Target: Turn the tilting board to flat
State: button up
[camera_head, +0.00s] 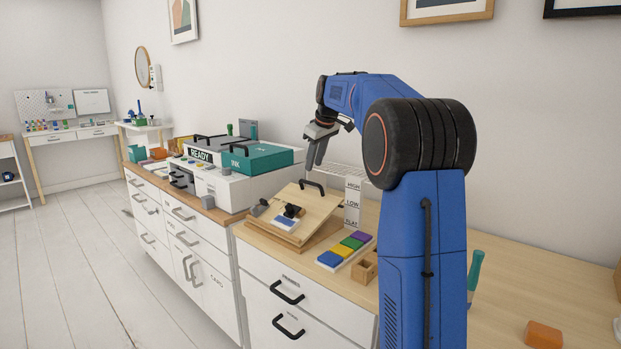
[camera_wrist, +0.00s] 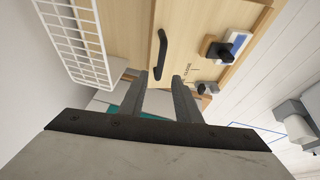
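The tilting board (camera_head: 318,211) is a light wooden panel, raised at a slant above its wooden base (camera_head: 275,236) on the desk. A black bar handle (camera_head: 312,187) is fixed near its raised edge. A white sign (camera_head: 353,203) beside it reads HIGH, LOW, FLAT from top to bottom. My gripper (camera_head: 315,165) points down just above the handle. In the wrist view the board (camera_wrist: 205,75) and handle (camera_wrist: 161,54) lie beyond my fingertips (camera_wrist: 160,76). The fingers are apart with nothing between them; contact with the handle is not visible.
A blue-and-white block (camera_head: 285,222) and a black knobbed item (camera_head: 293,210) are at the board's lower part. A tray of coloured blocks (camera_head: 345,249) lies in front. A white wire rack (camera_wrist: 75,35) stands close by. A teal INK box (camera_head: 262,158) is behind.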

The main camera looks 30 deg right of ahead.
aim_at(310, 183)
jog(key=x, duration=0.7)
jog(key=shift+w+f, duration=0.1)
jog(key=shift+f, duration=0.1)
grip_shut()
